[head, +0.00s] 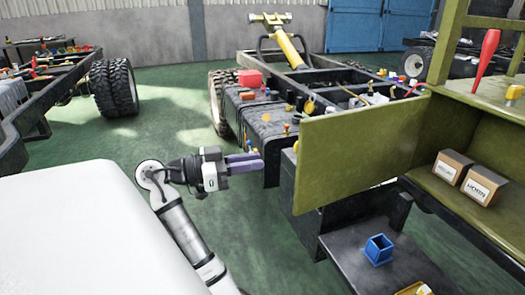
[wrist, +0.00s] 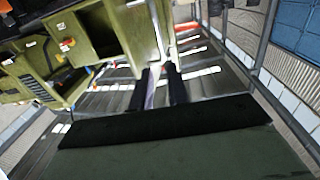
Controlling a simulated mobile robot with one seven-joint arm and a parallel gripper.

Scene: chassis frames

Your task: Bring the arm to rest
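My arm reaches out beside my white body in the head view. It ends in my gripper (head: 246,162), which points right toward the chassis frame and the olive cab panel (head: 355,152). The two fingers lie apart, with nothing seen held between them. In the wrist view the gripper (wrist: 162,88) shows as two dark fingers with a narrow gap. I cannot tell from these views whether the fingertips touch the chassis frame behind them.
Small cartons (head: 483,186) sit on the olive shelf at right. A blue bin (head: 378,249) stands on a low dark step. Green floor (head: 170,120) is open at left.

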